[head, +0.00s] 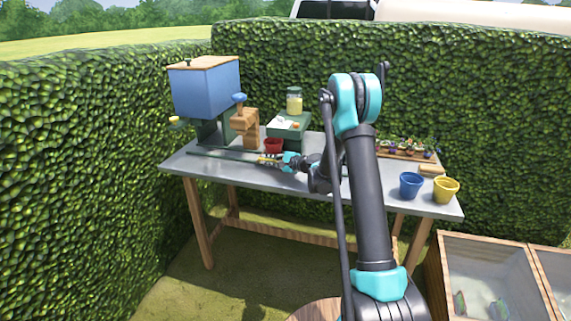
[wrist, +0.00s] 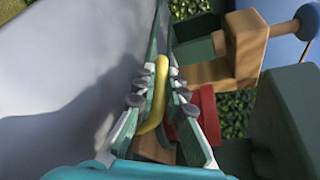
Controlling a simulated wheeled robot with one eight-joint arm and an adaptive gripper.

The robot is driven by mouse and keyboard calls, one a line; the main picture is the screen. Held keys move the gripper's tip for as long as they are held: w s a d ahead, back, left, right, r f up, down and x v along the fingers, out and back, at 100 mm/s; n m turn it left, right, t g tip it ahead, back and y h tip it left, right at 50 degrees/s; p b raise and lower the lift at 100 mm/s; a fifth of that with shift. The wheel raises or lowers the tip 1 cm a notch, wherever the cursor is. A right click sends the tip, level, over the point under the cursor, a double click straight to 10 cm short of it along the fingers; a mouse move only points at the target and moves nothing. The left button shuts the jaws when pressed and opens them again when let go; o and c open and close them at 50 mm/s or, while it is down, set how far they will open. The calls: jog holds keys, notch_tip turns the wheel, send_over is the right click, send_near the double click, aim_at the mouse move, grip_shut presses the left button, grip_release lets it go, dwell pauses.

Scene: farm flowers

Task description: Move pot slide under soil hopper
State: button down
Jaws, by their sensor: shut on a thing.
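The soil hopper (head: 203,92) is a blue box with a tan lid, on a dark green stand at the table's left end. A red pot (head: 273,145) stands to the right of it, near the slide's green rail (head: 232,155). My gripper (head: 284,160) is low over the table in front of the red pot. In the wrist view my gripper (wrist: 158,108) is shut on a yellow handle (wrist: 155,98), which lies between its fingers. The red pot (wrist: 207,112) shows partly behind the right finger. How the handle joins the slide is hidden.
A wooden block with a blue knob (head: 244,122) stands behind the rail. A green box (head: 288,130) with a jar (head: 294,100) stands behind the pot. A blue pot (head: 411,185), a yellow pot (head: 446,190) and a seedling tray (head: 398,152) are at the right.

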jog(key=w+a, duration=0.3)
jog(key=a, duration=0.8)
jog(key=w+a, duration=0.4)
jog(key=a, duration=0.8)
jog(key=w+a, duration=0.4)
jog(key=a, duration=0.7)
jog(key=shift+a, duration=0.25)
jog(key=shift+w+a, duration=0.25)
jog(key=shift+a, duration=0.4)
jog(key=shift+r, duration=0.1)
jog(key=c, duration=1.7)
grip_release()
jog(key=shift+a, duration=0.2)
jog(key=shift+c, duration=0.2)
jog(key=shift+o, duration=0.9)
jog(key=shift+d, duration=0.1)
jog(key=shift+s+d, duration=0.2)
jog(key=shift+d, duration=0.25)
jog(key=v, duration=1.1)
